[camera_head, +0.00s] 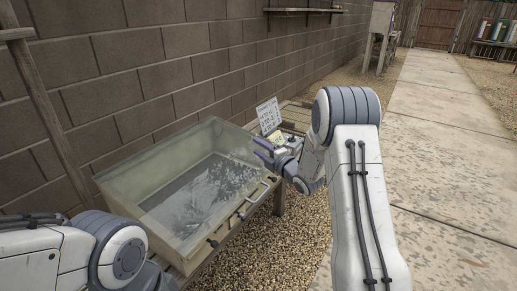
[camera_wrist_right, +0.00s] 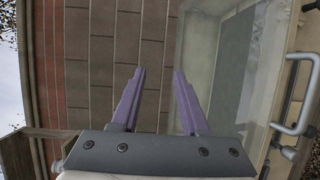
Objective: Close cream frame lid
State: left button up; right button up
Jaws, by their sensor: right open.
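The cream frame (camera_head: 118,183) is a box with pale, cloudy sides standing against the block wall. A dark, glassy, reflecting area (camera_head: 190,195) shows within its cream border; I cannot tell from this how far the lid stands open. A bar handle (camera_head: 256,200) is on its front side, and a handle (camera_wrist_right: 300,92) also shows at the right of the right wrist view. My right gripper (camera_head: 262,149) is open and empty, with purple fingers, by the frame's far right corner. In the wrist view the gap between the fingers (camera_wrist_right: 158,85) shows only wall. My left gripper is out of view.
A white sign (camera_head: 268,115) and small items stand on a slatted bench (camera_head: 295,117) beyond the frame. The block wall (camera_head: 150,75) runs close behind. Gravel (camera_head: 275,245) lies in front, with a clear paved path (camera_head: 455,150) to the right.

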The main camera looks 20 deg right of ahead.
jog(key=shift+w, duration=0.2)
jog(key=shift+c, duration=0.3)
grip_shut()
dwell(1.0)
